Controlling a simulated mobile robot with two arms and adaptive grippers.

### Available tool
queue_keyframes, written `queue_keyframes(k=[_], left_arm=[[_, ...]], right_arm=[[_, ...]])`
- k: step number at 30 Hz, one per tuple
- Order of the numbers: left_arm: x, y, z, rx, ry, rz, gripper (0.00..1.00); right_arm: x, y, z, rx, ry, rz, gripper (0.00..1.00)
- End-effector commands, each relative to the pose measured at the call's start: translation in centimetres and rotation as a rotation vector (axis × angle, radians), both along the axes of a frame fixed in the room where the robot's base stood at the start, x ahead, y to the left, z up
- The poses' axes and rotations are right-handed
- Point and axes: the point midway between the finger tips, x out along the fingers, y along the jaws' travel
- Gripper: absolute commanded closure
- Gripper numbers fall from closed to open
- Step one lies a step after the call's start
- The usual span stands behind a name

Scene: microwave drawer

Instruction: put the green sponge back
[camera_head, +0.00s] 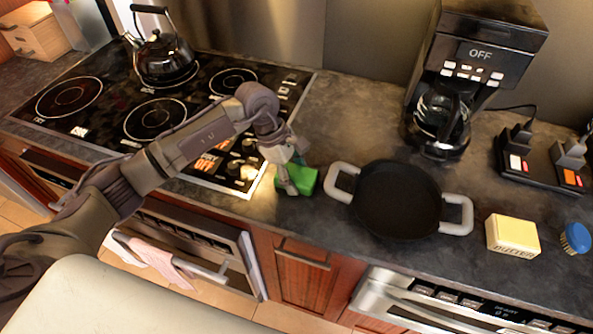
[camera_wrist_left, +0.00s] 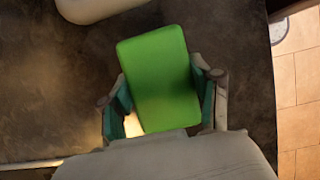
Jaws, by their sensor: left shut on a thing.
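The green sponge (camera_head: 303,181) is at the front of the dark countertop, between the stove and the black pan. My left gripper (camera_head: 287,178) is shut on it. In the left wrist view the sponge (camera_wrist_left: 158,75) sits between the two fingers of the left gripper (camera_wrist_left: 165,100), with its far end sticking out past them. I cannot tell whether the sponge touches the counter or is just above it. My right gripper is not in view.
The black pan (camera_head: 398,200) with two grey handles stands right of the sponge. Butter (camera_head: 512,236), a blue-capped item (camera_head: 575,238), a coffee maker (camera_head: 470,75) and a power strip (camera_head: 540,165) are farther right. A kettle (camera_head: 165,58) stands on the stove (camera_head: 110,105).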

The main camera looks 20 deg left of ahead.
Motion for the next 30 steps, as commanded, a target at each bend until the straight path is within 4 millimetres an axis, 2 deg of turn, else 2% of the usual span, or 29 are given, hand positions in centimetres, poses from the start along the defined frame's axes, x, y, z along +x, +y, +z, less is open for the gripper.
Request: queue_keyframes(k=[11, 12, 16, 25, 28, 30], left_arm=[[0.0, -0.1, -0.6, -0.001, -0.003, -0.001, 1.0], [0.0, -0.1, -0.5, -0.001, -0.003, -0.001, 0.34], [0.0, -0.1, -0.4, -0.001, -0.002, 0.0, 0.12], [0.0, -0.1, -0.4, -0.001, -0.001, -0.001, 0.12], [0.0, -0.1, 0.1, -0.002, -0.001, -0.001, 0.12], [0.1, 0.3, 0.5, 0.0, -0.004, 0.001, 0.12]], right_arm=[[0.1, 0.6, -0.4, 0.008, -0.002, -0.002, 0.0], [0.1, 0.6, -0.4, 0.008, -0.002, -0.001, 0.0], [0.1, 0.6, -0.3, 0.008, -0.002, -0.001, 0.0], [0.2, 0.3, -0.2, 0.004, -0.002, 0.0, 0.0], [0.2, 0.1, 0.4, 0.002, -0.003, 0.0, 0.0], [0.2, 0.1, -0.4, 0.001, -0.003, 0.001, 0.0]])
